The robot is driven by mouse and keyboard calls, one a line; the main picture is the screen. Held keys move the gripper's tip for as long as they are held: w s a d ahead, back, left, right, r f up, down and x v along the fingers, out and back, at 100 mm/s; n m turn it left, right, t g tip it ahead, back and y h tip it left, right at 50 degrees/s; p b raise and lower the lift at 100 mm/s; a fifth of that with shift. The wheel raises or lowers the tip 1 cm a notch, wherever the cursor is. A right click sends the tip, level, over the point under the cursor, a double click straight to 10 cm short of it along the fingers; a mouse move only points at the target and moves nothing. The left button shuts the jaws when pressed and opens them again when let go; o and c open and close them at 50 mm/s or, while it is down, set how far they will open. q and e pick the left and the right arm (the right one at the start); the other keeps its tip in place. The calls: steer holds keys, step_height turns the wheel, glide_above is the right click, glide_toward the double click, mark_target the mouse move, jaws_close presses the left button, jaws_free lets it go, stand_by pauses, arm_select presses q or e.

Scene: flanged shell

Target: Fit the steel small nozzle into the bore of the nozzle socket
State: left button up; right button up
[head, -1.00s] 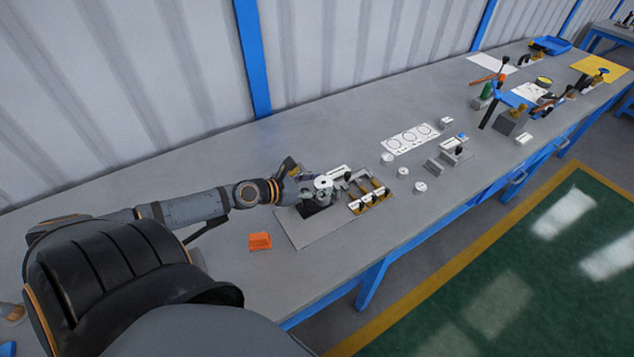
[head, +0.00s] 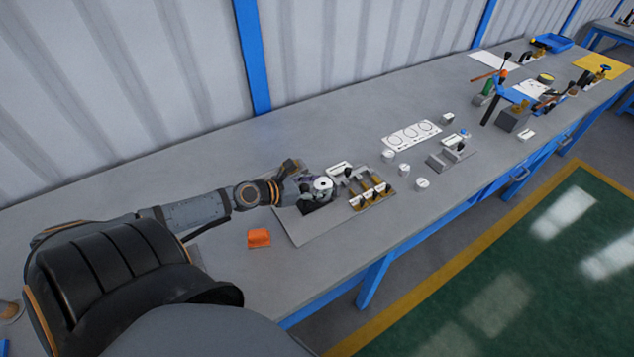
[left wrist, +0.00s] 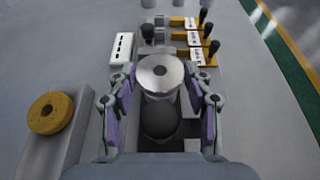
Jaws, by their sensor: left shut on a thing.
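My left gripper (head: 310,186) reaches in from the left over the grey plate on the bench. In the left wrist view its two purple-padded fingers (left wrist: 160,98) stand on either side of a bright steel round piece (left wrist: 160,73) with a dark central hole. I take this piece for the steel small nozzle; it also shows in the head view (head: 323,184). A dark rounded body (left wrist: 160,120) lies just below it in the wrist view. I cannot tell which part is the nozzle socket, and its bore is not clear. My right gripper is not in view.
A yellow-slotted rack (head: 369,194) with black-knobbed parts stands right of the gripper. A white label block (left wrist: 122,48) is close by. An orange block (head: 259,238) lies nearer the front. Several white cylinders stand farther right.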

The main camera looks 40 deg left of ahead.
arm_select(q)
steer(key=shift+f+b, duration=0.45)
steer(key=shift+f, duration=0.25)
steer(key=o, duration=1.4)
steer(key=shift+o, duration=0.2)
